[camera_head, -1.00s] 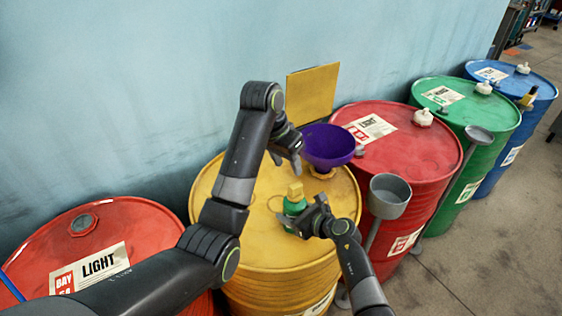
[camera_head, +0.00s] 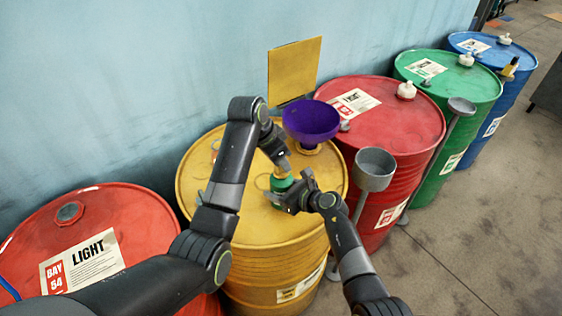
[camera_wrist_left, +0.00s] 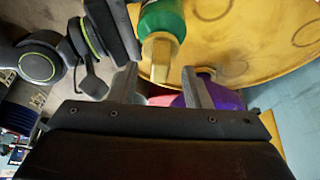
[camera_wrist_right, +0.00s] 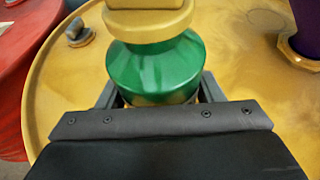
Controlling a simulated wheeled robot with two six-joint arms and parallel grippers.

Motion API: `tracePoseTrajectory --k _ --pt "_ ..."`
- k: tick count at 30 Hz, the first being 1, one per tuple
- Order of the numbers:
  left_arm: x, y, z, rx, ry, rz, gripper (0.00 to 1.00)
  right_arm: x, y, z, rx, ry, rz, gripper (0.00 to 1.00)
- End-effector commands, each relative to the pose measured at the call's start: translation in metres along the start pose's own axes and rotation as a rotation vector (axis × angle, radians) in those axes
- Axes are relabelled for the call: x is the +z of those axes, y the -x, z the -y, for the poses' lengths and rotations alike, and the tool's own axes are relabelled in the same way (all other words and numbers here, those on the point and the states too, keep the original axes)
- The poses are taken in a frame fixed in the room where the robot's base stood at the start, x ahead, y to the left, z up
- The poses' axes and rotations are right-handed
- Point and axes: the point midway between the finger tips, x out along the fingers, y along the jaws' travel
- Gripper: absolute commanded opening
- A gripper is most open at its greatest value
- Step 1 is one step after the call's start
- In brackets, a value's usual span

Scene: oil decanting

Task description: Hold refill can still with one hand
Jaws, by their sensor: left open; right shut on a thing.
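The refill can is green with a yellow cap. In the head view its green body (camera_head: 282,184) stands on the yellow drum (camera_head: 225,225), partly hidden by my grippers. My right gripper (camera_head: 290,196) is shut around it from the near right side; the right wrist view shows the green can (camera_wrist_right: 155,68) between the fingers. My left gripper (camera_head: 282,160) is open and empty, just above the can's cap. In the left wrist view the yellow cap (camera_wrist_left: 160,55) lies just beyond the open left fingers (camera_wrist_left: 162,85).
A purple funnel (camera_head: 311,122) sits on the yellow drum behind the can. A grey cup on a stand (camera_head: 374,170) is to the right. Red (camera_head: 395,135), green and blue drums line the wall. A red drum (camera_head: 140,215) labelled LIGHT is at left.

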Motion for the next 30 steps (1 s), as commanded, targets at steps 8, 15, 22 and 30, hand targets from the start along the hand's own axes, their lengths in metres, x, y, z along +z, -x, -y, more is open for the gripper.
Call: tracePoseTrajectory --k 8,15,22,30 --pt "0.0 -0.024 0.0 0.0 0.001 0.0 0.44 0.0 0.0 0.0 0.0 0.0 0.0 0.19" --pt "0.0 -0.026 0.0 -0.001 0.001 0.0 0.44 0.0 0.0 0.0 0.0 0.0 0.0 0.19" --pt "0.0 -0.026 0.0 -0.001 0.001 0.0 0.23 0.0 0.0 0.0 0.0 0.0 0.0 0.19" --pt "0.001 -0.026 0.001 0.0 0.002 0.002 0.0 0.0 0.0 0.0 0.0 0.0 0.0 0.2"
